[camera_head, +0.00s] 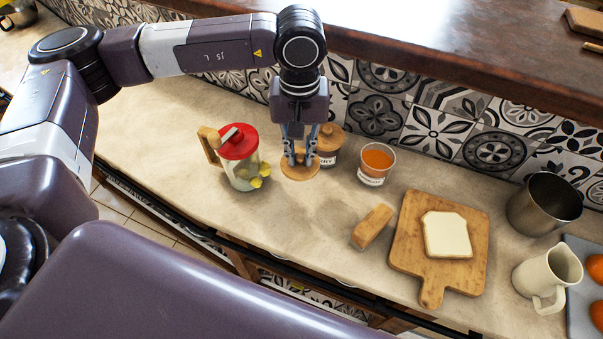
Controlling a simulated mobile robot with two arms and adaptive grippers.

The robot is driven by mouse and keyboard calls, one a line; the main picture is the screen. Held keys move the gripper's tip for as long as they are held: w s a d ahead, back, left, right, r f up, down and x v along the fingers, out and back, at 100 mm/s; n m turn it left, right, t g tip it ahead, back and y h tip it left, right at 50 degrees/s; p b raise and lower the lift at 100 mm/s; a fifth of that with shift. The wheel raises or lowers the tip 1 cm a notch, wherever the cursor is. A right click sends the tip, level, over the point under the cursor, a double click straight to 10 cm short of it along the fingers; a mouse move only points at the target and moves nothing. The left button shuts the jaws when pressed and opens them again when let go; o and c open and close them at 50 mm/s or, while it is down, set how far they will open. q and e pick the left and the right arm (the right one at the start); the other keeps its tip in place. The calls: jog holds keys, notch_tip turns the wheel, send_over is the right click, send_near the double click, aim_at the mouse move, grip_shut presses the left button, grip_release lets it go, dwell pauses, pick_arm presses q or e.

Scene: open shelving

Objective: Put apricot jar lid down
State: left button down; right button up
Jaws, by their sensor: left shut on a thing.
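My left gripper (300,160) points down over the counter, shut on a round wooden lid (299,174). The lid is roughly level; whether it touches the counter or hangs just above it I cannot tell. The apricot jar (374,165) stands to the right of the gripper, open at the top, with orange contents and a white label partly readable. My right gripper is not in view.
A lidded jar (328,142) stands close behind the gripper, partly hidden. A red-lidded pitcher (240,157) is close on the left. A wooden block (372,227), bread (446,235) on a cutting board (409,259), a metal pot (543,205) and a cream jug (546,279) are right. Counter in front is clear.

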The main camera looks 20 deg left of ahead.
aim_at(298, 188)
pick_arm(q)
jog(key=f, duration=0.3)
jog(key=shift+s+a+f+p, duration=0.15)
jog(key=shift+a+f+p, duration=0.1)
jog(key=shift+f+p, duration=0.1)
notch_tip(298, 188, down, 2)
jog(key=shift+d+f, duration=0.1)
jog(key=shift+f, duration=0.15)
notch_tip(298, 188, down, 2)
jog(key=shift+f+p, duration=0.25)
jog(key=shift+p, duration=0.35)
jog(key=shift+f, duration=0.5)
jog(key=shift+f+b, duration=0.2)
jog(key=shift+b, duration=0.1)
jog(key=c, duration=1.8)
grip_release()
jog(key=shift+r, duration=0.1)
jog(key=shift+c, duration=0.2)
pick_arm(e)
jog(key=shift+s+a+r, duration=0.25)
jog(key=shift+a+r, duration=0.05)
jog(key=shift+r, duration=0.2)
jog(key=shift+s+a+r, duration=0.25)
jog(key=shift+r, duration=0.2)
pick_arm(q)
jog(key=shift+r, duration=0.1)
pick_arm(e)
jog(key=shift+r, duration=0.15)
